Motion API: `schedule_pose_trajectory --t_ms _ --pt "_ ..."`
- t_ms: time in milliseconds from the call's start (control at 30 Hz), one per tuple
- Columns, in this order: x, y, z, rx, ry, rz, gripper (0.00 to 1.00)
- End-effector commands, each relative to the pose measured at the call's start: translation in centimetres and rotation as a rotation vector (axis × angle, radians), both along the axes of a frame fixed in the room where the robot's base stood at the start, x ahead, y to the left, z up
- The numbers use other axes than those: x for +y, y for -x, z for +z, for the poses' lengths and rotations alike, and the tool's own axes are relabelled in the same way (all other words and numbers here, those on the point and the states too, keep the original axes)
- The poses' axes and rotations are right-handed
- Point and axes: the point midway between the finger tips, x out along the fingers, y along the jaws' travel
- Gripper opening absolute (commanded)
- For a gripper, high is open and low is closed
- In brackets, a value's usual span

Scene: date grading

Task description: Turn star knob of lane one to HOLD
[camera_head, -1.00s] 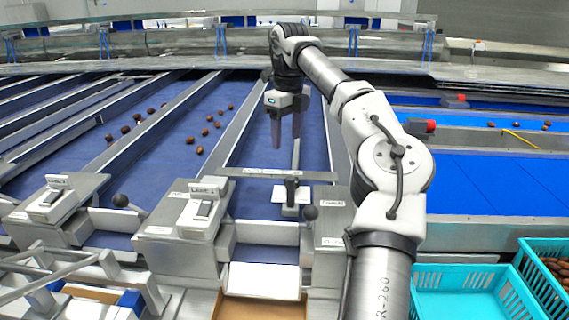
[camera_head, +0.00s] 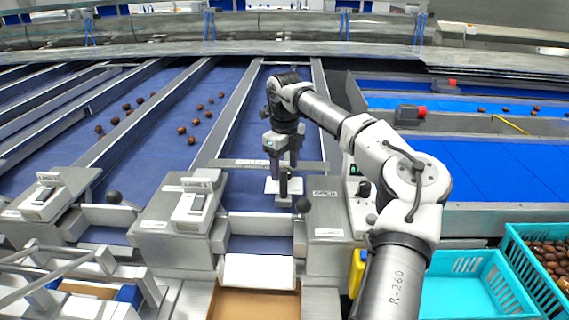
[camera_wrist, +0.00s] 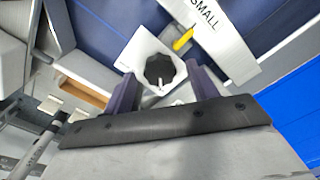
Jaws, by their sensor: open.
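The star knob (camera_head: 284,183) is a dark upright knob on a white plate (camera_head: 271,186), in front of the cross bar over the lane. In the wrist view the knob (camera_wrist: 159,67) is a black many-sided top with a small pale mark on its near edge. Its plate (camera_wrist: 143,45) surrounds it. My gripper (camera_head: 284,163) points down just above the knob, open and empty. In the wrist view the purple fingers of my gripper (camera_wrist: 164,90) stand apart, with the knob seen between and beyond them. I cannot tell whether they touch it. No HOLD marking is readable.
A bar labelled SMALL (camera_wrist: 208,30) and a yellow piece (camera_wrist: 183,39) lie close to the knob. A black ball-ended lever (camera_head: 303,204) stands just front right. The LANE 1 switch box (camera_head: 190,203) is left. Teal crates (camera_head: 470,262) stand at front right.

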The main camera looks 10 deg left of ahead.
Motion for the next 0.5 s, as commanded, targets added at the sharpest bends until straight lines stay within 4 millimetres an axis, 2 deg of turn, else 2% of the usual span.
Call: schedule_pose_trajectory --t_ms 133,367,500 --pt "-0.03 0.01 -0.72 0.000 0.001 -0.001 0.58" --pt "-0.02 0.01 -0.82 0.000 0.001 -0.001 0.58" --pt "0.00 0.01 -0.79 0.000 0.001 0.000 0.42"
